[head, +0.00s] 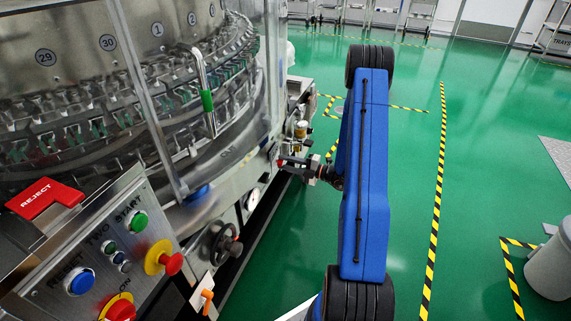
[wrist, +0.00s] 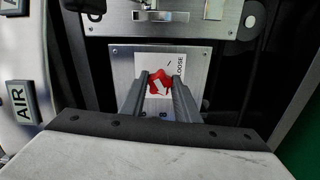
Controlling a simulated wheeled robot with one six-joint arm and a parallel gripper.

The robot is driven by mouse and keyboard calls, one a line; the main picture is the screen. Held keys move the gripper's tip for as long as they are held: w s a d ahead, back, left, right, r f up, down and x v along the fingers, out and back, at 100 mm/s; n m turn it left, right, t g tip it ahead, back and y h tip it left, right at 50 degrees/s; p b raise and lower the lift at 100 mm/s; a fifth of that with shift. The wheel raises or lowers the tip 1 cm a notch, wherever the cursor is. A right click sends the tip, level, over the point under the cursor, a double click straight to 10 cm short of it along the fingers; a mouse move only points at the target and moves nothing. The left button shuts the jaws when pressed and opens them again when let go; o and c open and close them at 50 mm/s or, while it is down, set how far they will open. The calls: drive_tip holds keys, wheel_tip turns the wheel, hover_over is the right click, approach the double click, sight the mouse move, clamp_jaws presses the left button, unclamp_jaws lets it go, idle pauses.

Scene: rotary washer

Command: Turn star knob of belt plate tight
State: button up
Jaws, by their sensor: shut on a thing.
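The red star knob (wrist: 158,84) is in the middle of the wrist view, with a white pointer mark on its face. It sits on a pale belt plate (wrist: 125,62), where the word LOOSE is printed to the right of the knob. My gripper (wrist: 160,79) is shut on the star knob, one finger on its left side and one on its right. Other lettering on the plate is hidden by the fingers. In the head view my gripper (head: 287,164) reaches left to the machine's side; the knob is too small there to make out surely.
A metal bracket (wrist: 165,22) lies just above the plate. An AIR label (wrist: 22,102) is at the left. The head view shows the control panel (head: 110,255), a handwheel (head: 220,245) and a gauge (head: 253,199) on the washer. Green floor to the right is mostly free, with a grey bin (head: 550,268).

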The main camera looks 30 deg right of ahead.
drive_tip(key=o, duration=1.1)
drive_tip(key=shift+d, duration=0.1)
drive_tip(key=shift+c, duration=0.2)
drive_tip(key=v, duration=1.7)
drive_tip(key=shift+s, duration=0.2)
drive_tip(key=shift+d+f, duration=0.1)
drive_tip(key=shift+d, duration=0.05)
